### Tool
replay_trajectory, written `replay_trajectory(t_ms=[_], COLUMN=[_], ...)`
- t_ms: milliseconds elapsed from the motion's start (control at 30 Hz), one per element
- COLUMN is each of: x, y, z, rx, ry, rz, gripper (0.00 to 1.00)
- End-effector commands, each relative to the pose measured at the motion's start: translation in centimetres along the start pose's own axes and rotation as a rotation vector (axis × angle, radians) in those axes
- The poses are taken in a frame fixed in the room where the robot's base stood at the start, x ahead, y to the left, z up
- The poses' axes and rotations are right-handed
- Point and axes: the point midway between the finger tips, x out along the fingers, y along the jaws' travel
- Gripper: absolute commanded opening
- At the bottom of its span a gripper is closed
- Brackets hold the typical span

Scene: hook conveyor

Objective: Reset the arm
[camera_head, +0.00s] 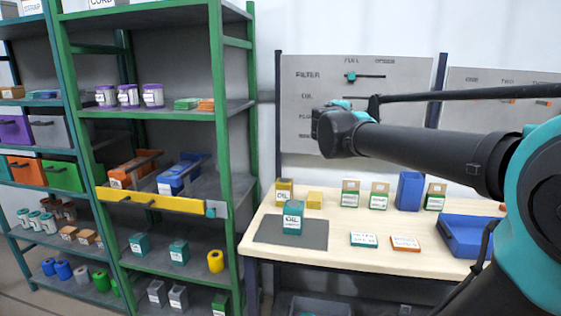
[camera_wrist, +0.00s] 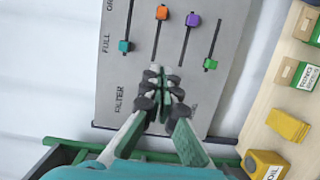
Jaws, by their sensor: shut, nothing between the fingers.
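My gripper (camera_wrist: 165,80) shows in the wrist view with its fingers close together and nothing between them. It points at a grey slider panel (camera_wrist: 140,30). The fingertips overlap the panel in the picture; I cannot tell whether they touch it. In the head view my arm reaches in from the right, above the workbench (camera_head: 335,220), and ends in front of the same panel (camera_head: 300,90). The fingers are mostly hidden there behind the dark wrist. The panel carries a teal slider (camera_wrist: 125,45), an orange one (camera_wrist: 162,12), a purple one (camera_wrist: 193,19) and a green one (camera_wrist: 210,63).
A green shelf rack (camera_head: 217,130) with bins, cans and boxes stands left of the bench. A second panel (camera_head: 500,80) hangs at right.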

Motion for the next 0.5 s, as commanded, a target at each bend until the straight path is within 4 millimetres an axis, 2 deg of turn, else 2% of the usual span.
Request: replay_trajectory(t_ms=[267, 367, 500], x=[-0.3, -0.6, -1.2], y=[-4.0, -6.0, -9.6], z=[2.4, 3.5, 5.3], rx=[0.090, 0.134, 0.211], ry=[-0.058, -0.086, -0.136], rz=[-0.074, -0.111, -0.179], gripper=[0.00, 0.00, 0.00])
